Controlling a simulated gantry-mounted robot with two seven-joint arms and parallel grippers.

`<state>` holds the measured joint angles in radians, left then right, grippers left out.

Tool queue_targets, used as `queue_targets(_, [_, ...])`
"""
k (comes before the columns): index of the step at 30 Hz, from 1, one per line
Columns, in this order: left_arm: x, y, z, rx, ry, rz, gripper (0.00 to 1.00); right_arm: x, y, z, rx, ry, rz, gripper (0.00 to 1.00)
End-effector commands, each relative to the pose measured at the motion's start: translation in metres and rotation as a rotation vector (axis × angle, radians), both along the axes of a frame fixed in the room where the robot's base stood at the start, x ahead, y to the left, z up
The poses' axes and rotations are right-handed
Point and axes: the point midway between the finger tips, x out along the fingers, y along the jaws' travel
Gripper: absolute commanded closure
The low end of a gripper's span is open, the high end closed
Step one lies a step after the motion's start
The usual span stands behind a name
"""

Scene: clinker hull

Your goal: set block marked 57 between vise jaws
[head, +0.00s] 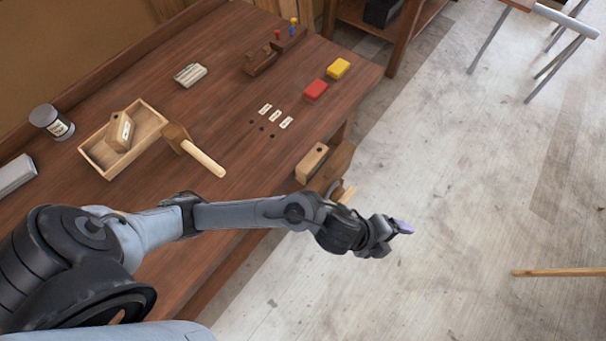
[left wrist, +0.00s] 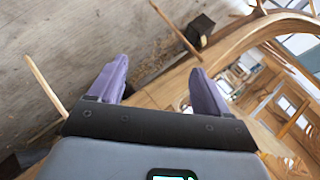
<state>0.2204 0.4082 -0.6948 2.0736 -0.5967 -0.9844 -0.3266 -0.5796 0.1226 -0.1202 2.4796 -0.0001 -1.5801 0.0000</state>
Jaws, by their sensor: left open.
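A wooden block (head: 121,131) with a pale label and a dark hole leans in the open wooden tray (head: 91,156) on the bench; I cannot read its number. The wooden vise (head: 335,167) is on the bench's front edge, partly behind my arm. A pale wooden piece (head: 311,164) with a dark hole sits at it; I cannot tell whether it is a jaw or a block. My left gripper (head: 402,228) is beyond the bench edge over the floor, right of the vise and far from the tray. Its purple fingers (left wrist: 155,85) are apart with nothing between them in the left wrist view. My right gripper is not in view.
A mallet (head: 204,158) lies beside the tray, and a jar (head: 52,122) stands left of it. Red (head: 315,90) and yellow (head: 338,69) blocks, a wooden plane (head: 261,60) and small labels (head: 276,116) are further back. Curved hull timbers (left wrist: 231,46) show in the left wrist view.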

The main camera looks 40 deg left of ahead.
Motion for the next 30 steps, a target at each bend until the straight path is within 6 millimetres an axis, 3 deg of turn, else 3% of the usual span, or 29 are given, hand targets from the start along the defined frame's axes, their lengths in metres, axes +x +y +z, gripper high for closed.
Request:
queue_targets(2, [-0.011, 0.020, 0.002, -0.108, 0.103, 0.217, 0.22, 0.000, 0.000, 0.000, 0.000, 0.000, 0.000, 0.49])
queue_targets(7, [-0.042, 0.093, -0.009, -0.274, 0.341, 0.711, 0.22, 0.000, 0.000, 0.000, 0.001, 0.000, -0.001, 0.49])
queue_targets(12, [-0.094, 0.164, -0.030, -0.356, 0.549, 1.128, 0.22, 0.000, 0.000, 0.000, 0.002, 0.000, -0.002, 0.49])
queue_targets(15, [-0.123, 0.193, -0.039, -0.377, 0.633, 1.303, 0.22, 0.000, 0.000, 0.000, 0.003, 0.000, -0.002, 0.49])
queue_targets(21, [-0.156, 0.221, -0.045, -0.391, 0.715, 1.487, 0.22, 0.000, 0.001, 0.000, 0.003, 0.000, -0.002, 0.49])
queue_targets(30, [-0.161, 0.224, -0.046, -0.392, 0.725, 1.509, 0.22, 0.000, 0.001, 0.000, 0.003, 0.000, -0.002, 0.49])
